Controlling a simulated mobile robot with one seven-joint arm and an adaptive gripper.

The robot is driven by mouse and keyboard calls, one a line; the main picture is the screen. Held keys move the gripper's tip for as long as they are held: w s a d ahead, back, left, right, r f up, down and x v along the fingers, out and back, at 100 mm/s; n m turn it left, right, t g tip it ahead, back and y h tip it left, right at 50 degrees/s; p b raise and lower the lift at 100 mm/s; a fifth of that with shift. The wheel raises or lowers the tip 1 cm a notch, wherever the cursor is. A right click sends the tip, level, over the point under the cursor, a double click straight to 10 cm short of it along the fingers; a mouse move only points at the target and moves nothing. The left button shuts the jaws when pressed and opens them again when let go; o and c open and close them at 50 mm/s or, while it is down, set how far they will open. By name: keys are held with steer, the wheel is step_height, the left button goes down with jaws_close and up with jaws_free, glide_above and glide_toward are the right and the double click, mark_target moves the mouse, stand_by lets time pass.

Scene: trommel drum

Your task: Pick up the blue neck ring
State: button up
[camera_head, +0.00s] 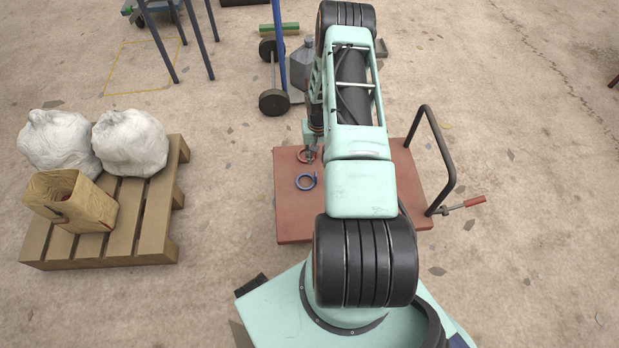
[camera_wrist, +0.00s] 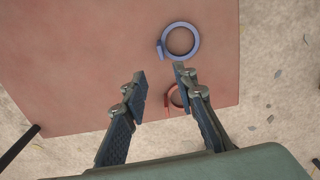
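The blue neck ring (camera_head: 298,184) lies flat on the red-brown platform (camera_head: 292,225), near its left side in the head view. In the wrist view the blue ring (camera_wrist: 197,41) shows whole, with a small tab on its left, beyond the fingertips and slightly right of the gap. My gripper (camera_wrist: 161,78) is open and empty above the platform, with its fingers apart. The head view shows my gripper (camera_head: 311,157) near a red ring, just behind the blue ring. I cannot tell its exact height.
The red ring (camera_wrist: 171,97) is partly hidden by the right finger. A black bar handle (camera_head: 440,150) and a red-gripped lever (camera_head: 474,201) stand at the platform's right. A wooden pallet (camera_head: 150,247) with white sacks (camera_head: 131,143) is at left. A grey can (camera_head: 297,62) stands behind.

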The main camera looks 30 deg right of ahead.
step_height(320, 180, down, 5)
steer(key=shift+s+f+b, duration=0.1)
steer(key=shift+f+b, duration=0.1)
steer(key=shift+b, duration=0.5)
steer(key=f, duration=0.1)
steer(key=f+b, duration=0.1)
steer(key=f, duration=0.1)
steer(key=f+b, duration=0.1)
steer(key=f, duration=0.1)
steer(key=shift+s+a+f, duration=0.15)
steer(key=shift+s+a, duration=0.1)
steer(key=shift+a, duration=0.05)
jaws_close()
